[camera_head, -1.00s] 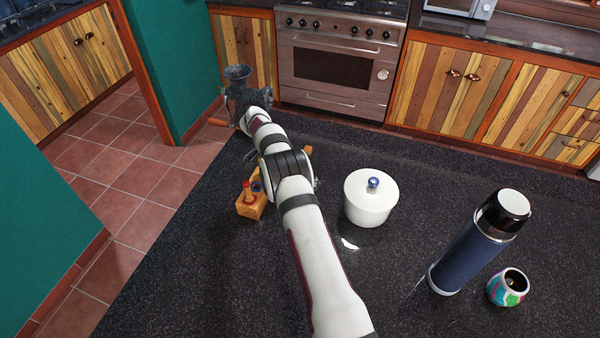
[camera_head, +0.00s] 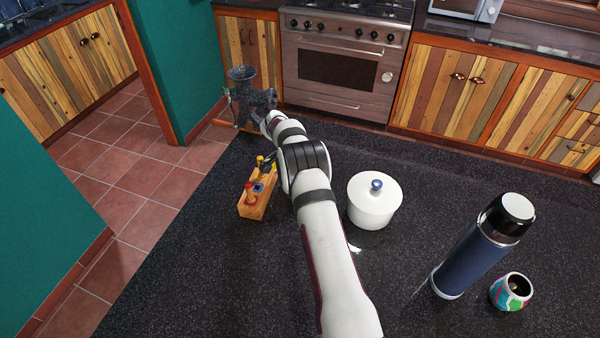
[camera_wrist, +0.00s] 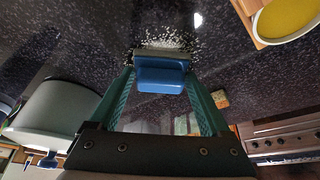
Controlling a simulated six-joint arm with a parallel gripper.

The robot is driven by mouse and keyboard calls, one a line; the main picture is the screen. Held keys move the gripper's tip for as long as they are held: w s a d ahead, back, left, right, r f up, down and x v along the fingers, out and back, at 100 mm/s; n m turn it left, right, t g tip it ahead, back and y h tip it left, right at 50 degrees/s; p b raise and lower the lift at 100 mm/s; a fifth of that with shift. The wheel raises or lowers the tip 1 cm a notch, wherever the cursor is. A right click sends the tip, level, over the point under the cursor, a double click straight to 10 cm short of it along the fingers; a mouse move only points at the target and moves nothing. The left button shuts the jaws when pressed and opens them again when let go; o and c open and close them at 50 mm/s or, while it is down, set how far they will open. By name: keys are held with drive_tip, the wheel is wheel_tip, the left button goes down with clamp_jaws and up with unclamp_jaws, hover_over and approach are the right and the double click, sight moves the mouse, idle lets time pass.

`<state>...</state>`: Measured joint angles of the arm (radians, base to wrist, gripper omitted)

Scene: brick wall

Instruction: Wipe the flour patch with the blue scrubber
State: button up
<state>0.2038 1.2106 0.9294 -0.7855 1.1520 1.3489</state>
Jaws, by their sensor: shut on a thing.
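In the wrist view my gripper (camera_wrist: 163,88) is shut on the blue scrubber (camera_wrist: 160,77), its pale pad facing the dark speckled counter. The flour patch (camera_wrist: 172,42) is a scatter of white specks just beyond and around the pad's far edge. The scrubber overlaps the patch in this view; I cannot tell whether the pad touches the counter. In the head view my arm hides the scrubber and the flour patch.
A white lidded pot (camera_head: 374,203) stands right of my arm, with a blue flask (camera_head: 480,248) and a colourful cup (camera_head: 511,291) farther right. A wooden block with pegs (camera_head: 256,203) and a metal grinder (camera_head: 243,95) stand left.

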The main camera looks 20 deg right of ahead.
drive_tip(key=shift+s+d, duration=1.6)
drive_tip(key=shift+s, duration=0.1)
drive_tip(key=shift+w+a, duration=1.1)
drive_tip(key=shift+w, duration=0.05)
drive_tip(key=shift+w+a+f, duration=0.15)
drive_tip(key=shift+w+a, duration=2.25)
drive_tip(key=shift+a, duration=0.1)
drive_tip(key=shift+r, duration=3.15)
